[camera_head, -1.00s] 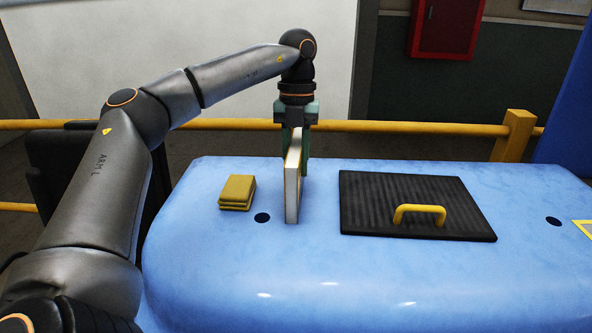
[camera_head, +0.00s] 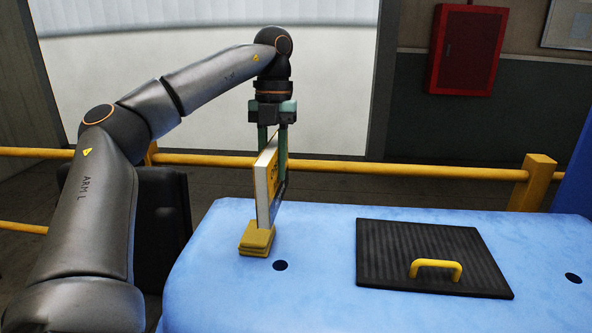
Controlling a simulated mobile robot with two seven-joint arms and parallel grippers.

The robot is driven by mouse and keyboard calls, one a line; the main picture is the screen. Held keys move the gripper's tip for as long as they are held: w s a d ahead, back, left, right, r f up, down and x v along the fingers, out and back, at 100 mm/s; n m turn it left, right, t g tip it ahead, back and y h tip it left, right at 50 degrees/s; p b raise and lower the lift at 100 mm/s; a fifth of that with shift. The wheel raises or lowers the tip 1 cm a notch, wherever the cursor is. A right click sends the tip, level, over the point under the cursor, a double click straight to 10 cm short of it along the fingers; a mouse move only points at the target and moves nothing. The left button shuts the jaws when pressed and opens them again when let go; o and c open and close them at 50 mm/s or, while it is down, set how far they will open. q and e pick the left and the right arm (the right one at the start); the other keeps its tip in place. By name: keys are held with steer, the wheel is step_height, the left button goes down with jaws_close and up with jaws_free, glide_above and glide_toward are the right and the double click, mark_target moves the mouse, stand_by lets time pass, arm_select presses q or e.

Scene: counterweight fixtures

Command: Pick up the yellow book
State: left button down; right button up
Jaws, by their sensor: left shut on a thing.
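The yellow book (camera_head: 266,187) stands upright in my left gripper (camera_head: 274,160), with its pale page edge and part of its yellow cover facing me. The green fingers of my left gripper are shut on its upper part, one finger partly hidden behind the book. The book is above the blue table's left part, and its lower end overlaps the top of a small yellow stack (camera_head: 257,240) in the picture. I cannot tell whether they touch. My right gripper is not in view.
The blue table (camera_head: 320,300) has a black ribbed plate (camera_head: 395,255) with a yellow handle (camera_head: 435,265) on its right. Two dark holes mark its top. A yellow railing (camera_head: 400,172) runs behind it. The table between stack and plate is clear.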

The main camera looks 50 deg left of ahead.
arm_select(q)
steer(key=s+a+r, duration=0.2)
steer(key=s+a, duration=0.2)
steer(key=shift+r, duration=0.15)
stand_by(0.4)
